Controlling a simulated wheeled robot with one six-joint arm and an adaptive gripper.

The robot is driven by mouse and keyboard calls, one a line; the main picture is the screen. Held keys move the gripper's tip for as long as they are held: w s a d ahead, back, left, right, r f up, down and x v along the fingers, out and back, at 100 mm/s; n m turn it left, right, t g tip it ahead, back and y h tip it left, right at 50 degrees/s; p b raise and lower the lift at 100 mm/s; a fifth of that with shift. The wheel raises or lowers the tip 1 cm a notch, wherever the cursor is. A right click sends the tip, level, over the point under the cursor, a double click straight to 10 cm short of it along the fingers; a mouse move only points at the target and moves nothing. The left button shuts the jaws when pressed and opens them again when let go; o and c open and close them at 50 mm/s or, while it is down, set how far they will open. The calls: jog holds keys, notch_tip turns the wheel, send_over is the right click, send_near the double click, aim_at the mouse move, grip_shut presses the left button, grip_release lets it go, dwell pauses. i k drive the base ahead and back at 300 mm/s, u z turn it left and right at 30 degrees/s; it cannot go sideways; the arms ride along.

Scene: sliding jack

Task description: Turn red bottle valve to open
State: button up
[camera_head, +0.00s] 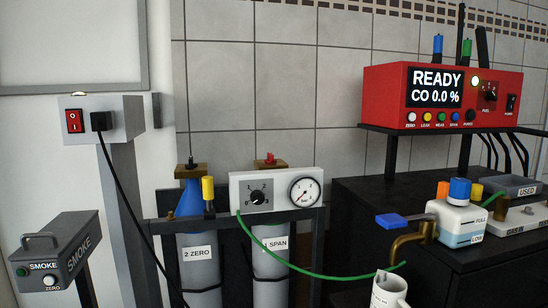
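The red bottle valve (270,158) is a small red handle on a brass-coloured block (265,165) in the middle of the view. It tops the grey gas bottle labelled 1 SPAN (272,275). The regulator panel (295,176), with a black knob and a round gauge, stands in front and hides the bottle's neck. The gauge needle is too small to read surely. Whether the valve is open or shut cannot be told. My gripper is not in view.
A 2 ZERO bottle (197,270) stands left of the span bottle, with a yellow-capped fitting (208,190) near it. A green hose (300,267) sags right from the panel. A red READY analyser (400,105) sits on a shelf. A blue-handled tap (395,221) and mug (388,292) are lower right.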

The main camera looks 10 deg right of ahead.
aim_at(269, 160)
jog(key=z, duration=0.3)
jog(key=i, duration=1)
jog(key=u, duration=0.45)
